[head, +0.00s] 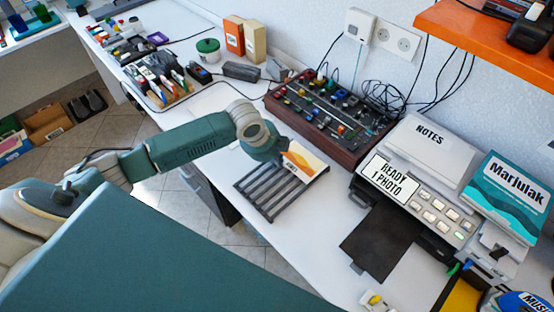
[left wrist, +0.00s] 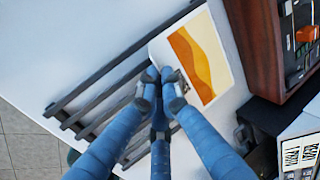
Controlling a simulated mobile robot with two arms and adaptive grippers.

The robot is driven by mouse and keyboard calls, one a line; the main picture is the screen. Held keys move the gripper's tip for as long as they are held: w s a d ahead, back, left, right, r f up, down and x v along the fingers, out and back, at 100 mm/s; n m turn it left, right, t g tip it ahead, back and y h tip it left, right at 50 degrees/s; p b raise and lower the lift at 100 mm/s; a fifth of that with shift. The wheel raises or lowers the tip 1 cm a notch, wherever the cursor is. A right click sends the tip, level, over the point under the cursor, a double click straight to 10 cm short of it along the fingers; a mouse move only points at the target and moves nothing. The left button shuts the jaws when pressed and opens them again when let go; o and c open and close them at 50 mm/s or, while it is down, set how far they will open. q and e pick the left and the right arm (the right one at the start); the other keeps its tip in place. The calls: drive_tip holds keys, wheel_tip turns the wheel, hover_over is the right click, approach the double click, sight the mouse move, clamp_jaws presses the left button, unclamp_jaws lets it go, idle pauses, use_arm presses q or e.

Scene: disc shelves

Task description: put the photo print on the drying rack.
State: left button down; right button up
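The photo print (head: 306,162) is a white-bordered sheet with orange and yellow waves. It also shows in the left wrist view (left wrist: 200,58). My left gripper (head: 280,158) has its fingertips closed together at the print's near edge, pinching it; the blue fingers show in the left wrist view (left wrist: 160,78). The print is over the back right part of the drying rack (head: 262,198), a dark slatted frame lying on the white desk. The rack's slats also show in the left wrist view (left wrist: 92,104). I cannot tell whether the print touches the rack. My right gripper is not in view.
A printer (head: 425,190) with a "READY 1 PHOTO" sign and dark tray (head: 380,243) stands right of the rack. A wood-sided mixer (head: 330,115) is behind it. The desk left of the rack is mostly clear.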

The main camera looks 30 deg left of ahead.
use_arm(q)
drive_tip(key=shift+f, duration=0.2)
drive_tip(key=c, duration=1.9)
unclamp_jaws()
drive_tip(key=v, duration=1.2)
drive_tip(key=shift+w, duration=0.1)
